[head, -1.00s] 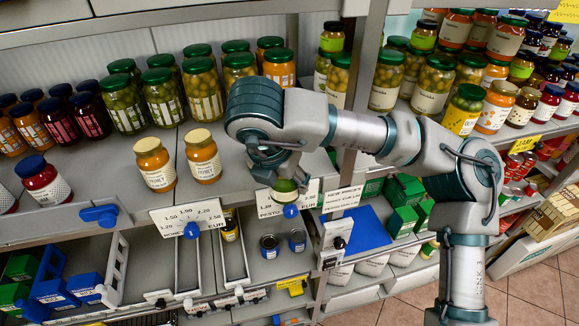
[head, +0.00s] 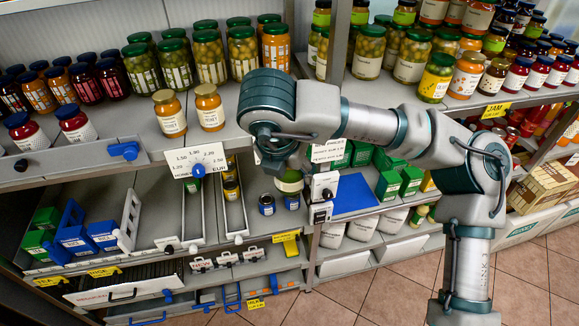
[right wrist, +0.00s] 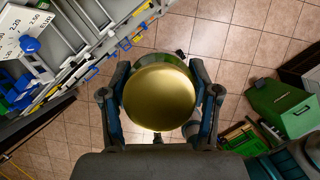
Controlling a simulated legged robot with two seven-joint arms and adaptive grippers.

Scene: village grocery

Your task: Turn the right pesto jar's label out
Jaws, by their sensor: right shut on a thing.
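My right gripper (head: 287,164) points down in front of the shelves and hides part of the shelf edge. It is shut on the pesto jar (head: 289,185), whose green body and pale label band show below the fingers in the head view. In the right wrist view, the jar's round gold lid (right wrist: 160,97) sits between the two fingers of my right gripper (right wrist: 160,108), with floor tiles behind it. The way the label faces is too small to tell. My left gripper is not in view.
Two honey jars (head: 170,113) stand near the upper shelf's edge, left of my arm. Several pickle jars stand behind them. A dial price sign (head: 197,161) and a partly hidden price card (head: 328,150) hang at the edge. Tiled floor (head: 370,270) is open in front.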

